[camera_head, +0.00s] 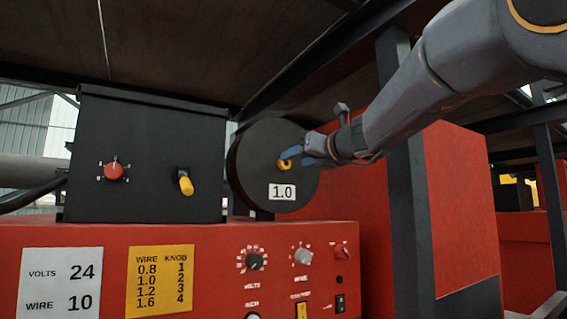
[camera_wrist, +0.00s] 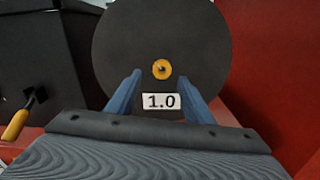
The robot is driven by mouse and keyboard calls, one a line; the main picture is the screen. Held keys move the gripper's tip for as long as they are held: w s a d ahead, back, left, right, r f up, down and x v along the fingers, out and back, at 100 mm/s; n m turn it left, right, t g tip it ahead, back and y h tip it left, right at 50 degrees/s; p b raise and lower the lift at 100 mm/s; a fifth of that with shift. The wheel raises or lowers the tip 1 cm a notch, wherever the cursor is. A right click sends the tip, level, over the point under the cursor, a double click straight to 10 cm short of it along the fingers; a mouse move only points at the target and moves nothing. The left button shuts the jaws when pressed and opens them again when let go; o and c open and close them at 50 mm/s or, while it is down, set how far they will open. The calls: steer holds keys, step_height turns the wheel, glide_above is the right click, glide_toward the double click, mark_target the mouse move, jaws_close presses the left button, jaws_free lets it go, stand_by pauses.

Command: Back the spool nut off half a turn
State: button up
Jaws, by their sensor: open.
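The spool nut (camera_head: 284,164) is a small yellow-orange piece at the centre of a dark round spool (camera_head: 262,190). In the wrist view the nut (camera_wrist: 162,69) is a yellow ring with a dark centre. A white label reading 1.0 (camera_head: 282,192) sits on the spool face below it. My gripper (camera_head: 304,155) reaches in from the upper right, with its blue fingers close to the nut. In the wrist view my gripper (camera_wrist: 162,82) has its two blue fingers apart, one on each side below the nut, with nothing between them but the label behind. I cannot tell whether a finger touches the nut.
A black box (camera_head: 145,155) with a red knob (camera_head: 113,172) and a yellow-handled lever (camera_head: 185,182) stands left of the spool. The red machine (camera_head: 210,290) below carries dials and wire charts. A dark post (camera_head: 408,190) stands right, under a low dark roof.

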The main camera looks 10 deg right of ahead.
mark_target(287, 163)
steer(key=p+x, duration=0.1)
steer(key=x, duration=0.5)
steer(key=shift+d+p, duration=0.25)
steer(key=shift+p, duration=0.1)
steer(key=c, duration=1)
